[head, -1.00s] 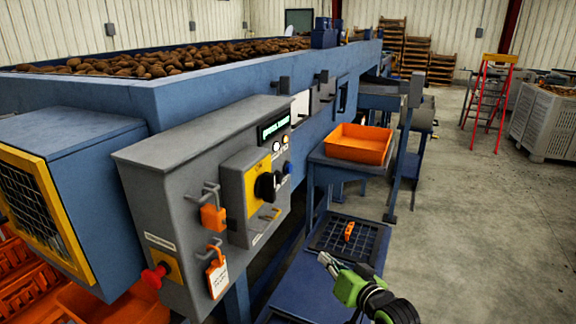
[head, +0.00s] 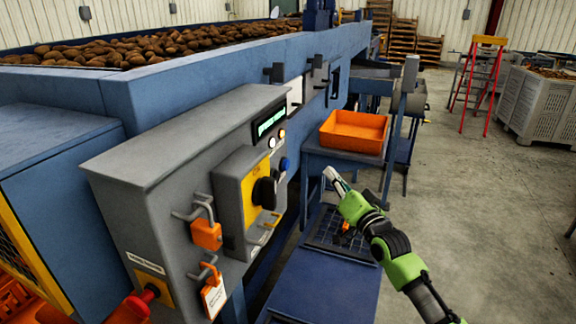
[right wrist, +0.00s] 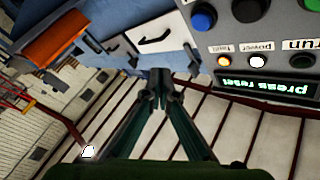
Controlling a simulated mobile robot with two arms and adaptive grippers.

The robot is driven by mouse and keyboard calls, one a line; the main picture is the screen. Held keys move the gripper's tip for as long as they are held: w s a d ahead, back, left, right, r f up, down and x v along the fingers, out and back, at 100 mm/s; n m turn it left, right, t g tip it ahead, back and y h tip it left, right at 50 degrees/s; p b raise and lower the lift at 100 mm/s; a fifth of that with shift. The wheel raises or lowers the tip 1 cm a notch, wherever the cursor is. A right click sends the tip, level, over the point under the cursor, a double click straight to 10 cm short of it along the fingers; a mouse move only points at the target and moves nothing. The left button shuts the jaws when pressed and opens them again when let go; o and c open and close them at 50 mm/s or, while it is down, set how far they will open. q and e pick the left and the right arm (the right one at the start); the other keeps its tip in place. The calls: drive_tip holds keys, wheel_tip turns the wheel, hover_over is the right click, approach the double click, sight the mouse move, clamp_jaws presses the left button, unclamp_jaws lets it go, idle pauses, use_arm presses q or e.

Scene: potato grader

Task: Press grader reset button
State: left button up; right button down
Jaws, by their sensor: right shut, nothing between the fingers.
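The grey control box (head: 185,150) of the grader is on the left of the head view. A blue button (head: 284,164) sits on its face below the lit display (head: 268,123). The right wrist view shows the panel upside down, with the blue button (right wrist: 203,18) and a display (right wrist: 263,87) reading "press reset". A black button (right wrist: 250,10) is beside the blue one. No label on the blue button is readable. My right gripper (head: 334,178) is shut and empty, right of the panel and apart from it. Its shut fingertips (right wrist: 162,78) show in the wrist view. My left gripper is out of view.
A black rotary switch (head: 265,193), orange padlocks (head: 206,235) and a red knob (head: 137,304) stick out of the box. An orange tray (head: 354,133) stands on a blue table behind my gripper.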

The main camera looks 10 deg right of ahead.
drive_tip(key=w+a, duration=0.5)
drive_tip(key=a, duration=0.2)
drive_tip(key=shift+a+b, duration=0.2)
drive_tip(key=shift+b, duration=0.25)
drive_tip(key=shift+w+f, duration=0.1)
idle(1.2)
drive_tip(key=shift+w+a, duration=0.2)
drive_tip(key=shift+a, duration=0.15)
drive_tip(key=shift+w+a, duration=0.3)
drive_tip(key=shift+a, duration=0.15)
idle(0.8)
drive_tip(key=shift+s+d, duration=0.1)
drive_tip(key=shift+d, duration=0.05)
drive_tip(key=shift+s+d, duration=0.45)
drive_tip(key=shift+d, duration=0.15)
drive_tip(key=shift+s+d+p, duration=0.3)
drive_tip(key=shift+s+d, duration=0.4)
drive_tip(key=shift+d, duration=0.35)
drive_tip(key=shift+s+d+p, duration=0.3)
drive_tip(key=shift+s+d, duration=0.4)
drive_tip(key=shift+d, duration=0.35)
